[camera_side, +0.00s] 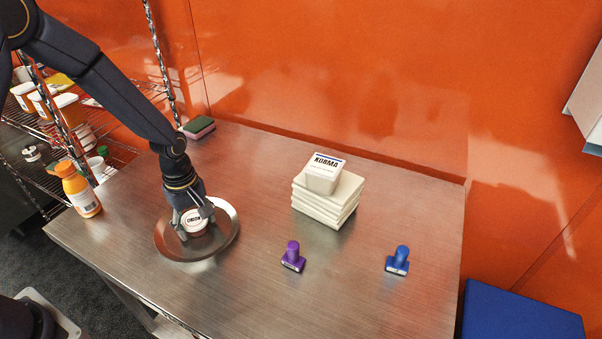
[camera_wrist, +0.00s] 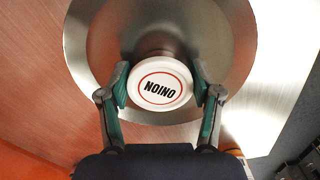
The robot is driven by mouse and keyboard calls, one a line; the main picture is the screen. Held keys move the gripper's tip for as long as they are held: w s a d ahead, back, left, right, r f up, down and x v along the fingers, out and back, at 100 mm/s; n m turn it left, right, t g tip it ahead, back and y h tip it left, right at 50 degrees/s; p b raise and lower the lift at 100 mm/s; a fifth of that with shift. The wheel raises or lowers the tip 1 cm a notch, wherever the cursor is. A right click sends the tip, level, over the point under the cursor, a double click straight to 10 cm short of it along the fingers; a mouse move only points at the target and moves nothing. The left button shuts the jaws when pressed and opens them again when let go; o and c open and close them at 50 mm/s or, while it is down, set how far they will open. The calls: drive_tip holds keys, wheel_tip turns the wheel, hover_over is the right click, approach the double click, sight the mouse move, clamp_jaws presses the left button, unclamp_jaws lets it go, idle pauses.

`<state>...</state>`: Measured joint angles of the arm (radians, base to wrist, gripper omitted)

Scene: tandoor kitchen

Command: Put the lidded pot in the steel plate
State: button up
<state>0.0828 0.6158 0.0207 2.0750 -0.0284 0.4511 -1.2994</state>
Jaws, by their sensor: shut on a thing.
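The lidded pot (camera_side: 194,222) has a white lid with a ring and dark lettering. In the wrist view the pot's lid (camera_wrist: 160,88) reads "ONION", seen upside down, with a dark body behind it. My gripper (camera_side: 194,224) is shut on the pot, one finger on each side; in the wrist view the fingers (camera_wrist: 161,90) flank the lid. The steel plate (camera_side: 229,238) is round and shiny and lies on the table at the left. The pot is over the plate's middle; whether its base touches the plate is hidden.
A purple stamp (camera_side: 292,257) and a blue stamp (camera_side: 398,261) stand on the metal table (camera_side: 340,295). An orange bottle (camera_side: 80,190) is at the left edge. A sponge (camera_side: 198,127) lies at the back.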

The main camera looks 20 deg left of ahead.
sight(195, 220)
drive_tip(key=o, duration=1.1)
wheel_tip(195, 220, up, 12)
drive_tip(key=shift+s+a+r+m+t, duration=0.4)
drive_tip(key=shift+s+r+m+t, duration=0.55)
drive_tip(key=shift+s+r+m, duration=1.6)
drive_tip(key=shift+s+a+r+m+t, duration=0.4)
drive_tip(key=shift+s+r+m+t, duration=0.5)
drive_tip(key=shift+s+r+m, duration=1.7)
drive_tip(key=shift+s+a+r+m+t, duration=0.4)
drive_tip(key=shift+s+r+m+t, duration=0.55)
drive_tip(key=shift+s+r+m, duration=1.6)
drive_tip(key=shift+s+f+n, duration=0.45)
drive_tip(key=shift+f+n, duration=0.05)
drive_tip(key=shift+f, duration=0.05)
